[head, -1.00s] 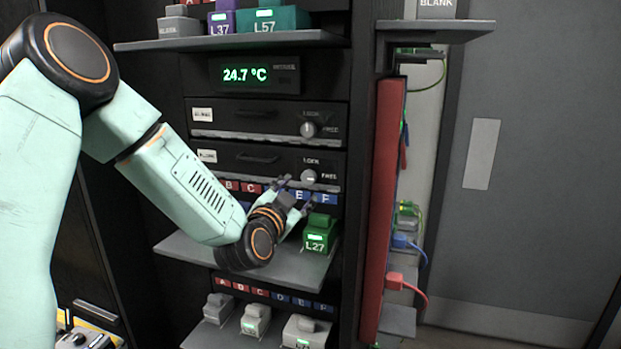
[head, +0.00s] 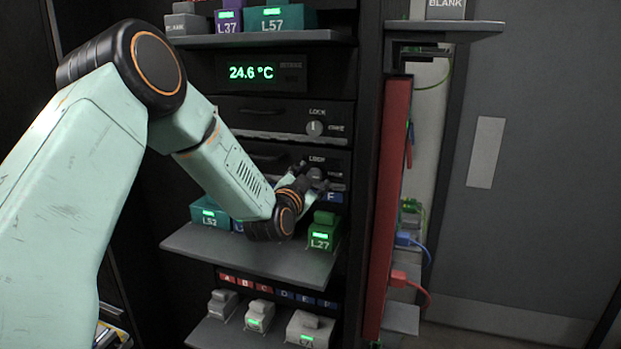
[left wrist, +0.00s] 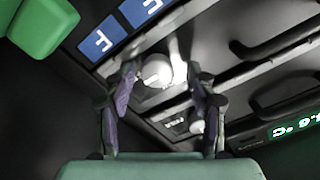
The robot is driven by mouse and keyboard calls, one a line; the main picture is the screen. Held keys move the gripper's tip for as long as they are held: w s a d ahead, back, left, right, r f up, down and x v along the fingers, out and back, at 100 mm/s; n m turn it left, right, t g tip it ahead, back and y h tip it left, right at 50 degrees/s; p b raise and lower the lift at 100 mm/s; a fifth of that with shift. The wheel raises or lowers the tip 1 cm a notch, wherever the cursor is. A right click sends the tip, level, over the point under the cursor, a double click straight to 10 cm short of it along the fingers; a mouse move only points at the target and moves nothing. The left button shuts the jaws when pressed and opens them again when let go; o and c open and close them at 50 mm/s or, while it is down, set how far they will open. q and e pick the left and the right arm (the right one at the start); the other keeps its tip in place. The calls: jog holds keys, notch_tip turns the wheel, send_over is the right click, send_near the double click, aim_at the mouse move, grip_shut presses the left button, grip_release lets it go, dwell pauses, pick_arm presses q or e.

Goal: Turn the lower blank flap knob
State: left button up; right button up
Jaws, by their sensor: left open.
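The lower blank flap knob (left wrist: 156,71) is a pale round knob, bright in the left wrist view. My left gripper (left wrist: 163,78) is open, with one finger on each side of the knob in that view. I cannot tell whether the fingers touch it. In the head view my left gripper (head: 318,178) is at the lower flap (head: 270,158), under its LOCK label, and its fingers hide most of the lower knob. The upper flap's knob (head: 314,128) is clear above it. My right gripper is not in view.
A green L27 block (head: 323,232) stands on the shelf (head: 245,255) just below my left gripper, beside a teal L52 block (head: 209,214). The blue F label (head: 331,197) is close under the fingers. A red vertical panel (head: 389,210) stands to the right.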

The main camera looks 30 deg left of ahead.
pick_arm(q)
jog(key=shift+w+d, duration=0.2)
jog(key=shift+d, duration=0.05)
jog(key=c, duration=0.5)
jog(key=shift+s+a+f, duration=0.1)
jog(key=shift+a, duration=0.05)
jog(key=c, duration=0.6)
jog(key=shift+c, duration=0.2)
